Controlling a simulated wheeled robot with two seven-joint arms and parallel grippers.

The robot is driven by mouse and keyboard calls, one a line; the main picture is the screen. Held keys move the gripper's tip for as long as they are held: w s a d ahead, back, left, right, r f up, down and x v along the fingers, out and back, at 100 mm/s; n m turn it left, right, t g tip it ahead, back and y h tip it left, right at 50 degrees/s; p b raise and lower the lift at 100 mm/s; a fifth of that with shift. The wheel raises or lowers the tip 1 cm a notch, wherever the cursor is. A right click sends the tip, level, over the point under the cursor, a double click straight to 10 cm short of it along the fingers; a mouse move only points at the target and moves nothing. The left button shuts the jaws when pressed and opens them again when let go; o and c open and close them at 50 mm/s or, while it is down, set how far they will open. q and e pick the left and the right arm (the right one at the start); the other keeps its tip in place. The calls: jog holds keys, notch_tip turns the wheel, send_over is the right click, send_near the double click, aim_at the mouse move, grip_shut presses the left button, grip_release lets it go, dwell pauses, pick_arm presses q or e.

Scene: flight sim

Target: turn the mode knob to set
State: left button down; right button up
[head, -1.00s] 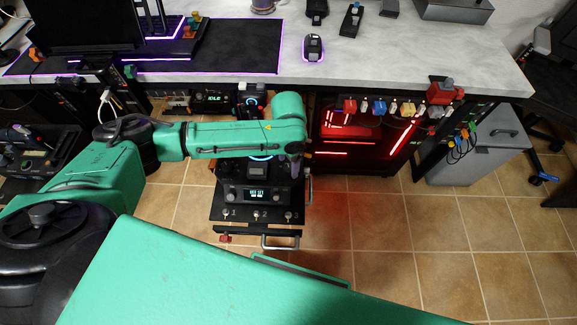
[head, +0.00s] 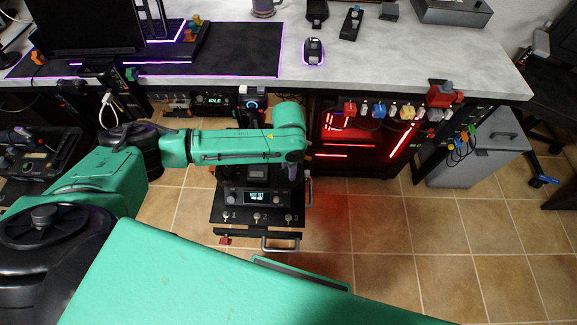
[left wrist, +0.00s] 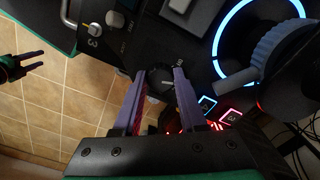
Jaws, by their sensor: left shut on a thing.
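In the left wrist view, the two purple fingers of my left gripper (left wrist: 160,73) are closed around a small dark round knob (left wrist: 160,87) with a pale pointer line. It sits on a black panel; I cannot read its label, so I cannot confirm it is the mode knob. In the head view, my green left arm reaches across to the black console (head: 258,217), and its wrist hides the gripper and knob. A small lit display (head: 260,197) shows on the console. My right gripper (left wrist: 42,59) appears at the left of the left wrist view, fingers apart and empty.
A desk (head: 410,60) runs above the console, with a mouse (head: 313,50) on it. A lit display (head: 208,100) under the desk reads IDLE. A large blue-ringed dial (left wrist: 285,50) is close right of the fingers.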

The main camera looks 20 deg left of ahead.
pick_arm(q)
jog(key=m+p, duration=0.2)
jog(key=p, duration=0.1)
jog(key=shift+r+m, duration=0.3)
jog(key=m+p, duration=0.3)
jog(key=shift+f+m, duration=0.1)
jog(key=shift+m, duration=0.2)
jog(key=m+p, duration=0.2)
jog(key=m, duration=0.2)
jog(key=shift+w+m, duration=0.1)
jog(key=shift+m, duration=0.2)
jog(key=m+p, duration=0.1)
jog(key=m, duration=0.3)
jog(key=shift+f+m, duration=0.15)
jog(key=shift+m, duration=0.15)
jog(key=shift+w, duration=0.1)
jog(key=shift+c, duration=2.3)
grip_release()
